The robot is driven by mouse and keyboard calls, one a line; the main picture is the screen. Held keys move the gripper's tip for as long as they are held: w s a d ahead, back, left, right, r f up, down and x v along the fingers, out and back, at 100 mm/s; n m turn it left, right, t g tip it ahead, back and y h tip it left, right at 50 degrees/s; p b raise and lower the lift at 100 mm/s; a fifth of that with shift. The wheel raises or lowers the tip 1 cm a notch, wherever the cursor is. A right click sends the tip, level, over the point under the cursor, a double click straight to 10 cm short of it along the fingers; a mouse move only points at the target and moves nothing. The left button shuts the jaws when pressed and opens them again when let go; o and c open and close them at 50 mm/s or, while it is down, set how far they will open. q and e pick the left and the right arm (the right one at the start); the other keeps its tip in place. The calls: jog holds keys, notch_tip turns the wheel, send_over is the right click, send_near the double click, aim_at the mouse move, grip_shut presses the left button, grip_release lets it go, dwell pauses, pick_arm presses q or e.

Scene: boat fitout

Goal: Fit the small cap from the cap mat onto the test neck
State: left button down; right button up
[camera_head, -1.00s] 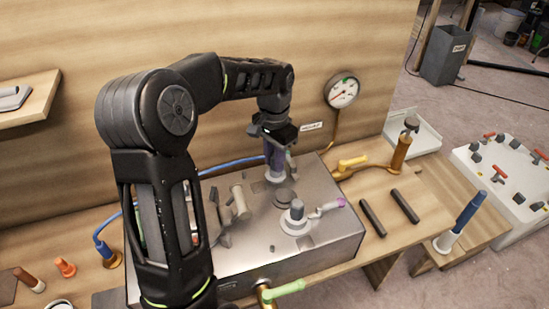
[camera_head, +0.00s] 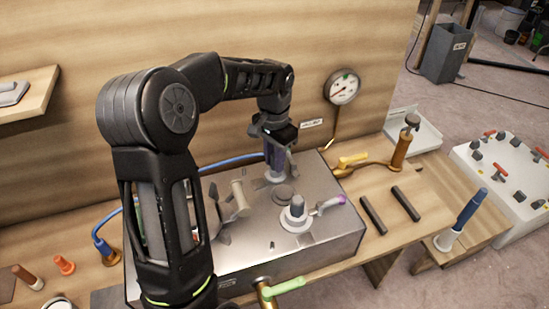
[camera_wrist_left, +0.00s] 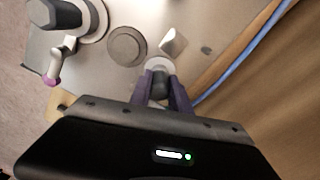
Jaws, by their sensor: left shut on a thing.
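My left gripper (camera_head: 276,173) reaches down to the rear of the grey metal box top (camera_head: 262,222). In the left wrist view its purple fingers (camera_wrist_left: 163,92) are shut on a small dark grey piece (camera_wrist_left: 160,82), which looks like the small cap. A pale round collar (camera_wrist_left: 160,64) lies around or just beyond the fingertips, likely the test neck's base. The fingers hide most of it, and I cannot tell whether the cap is seated. I cannot make out the cap mat for sure. My right gripper is not in view.
A capped fitting (camera_head: 297,209) with a purple-tipped lever stands nearby, with a flat round disc (camera_head: 284,194) behind it. A gauge (camera_head: 342,87) is on the back wall. A blue hose (camera_head: 230,162) runs behind. Two dark bars (camera_head: 373,216) lie right of the box.

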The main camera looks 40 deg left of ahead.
pick_arm(q)
jog(key=shift+f, duration=0.1)
dwell(0.3)
jog(key=c, duration=0.6)
grip_release()
jog(key=shift+r, duration=0.3)
notch_tip(320, 180, up, 8)
jog(key=p, duration=0.6)
dwell(0.8)
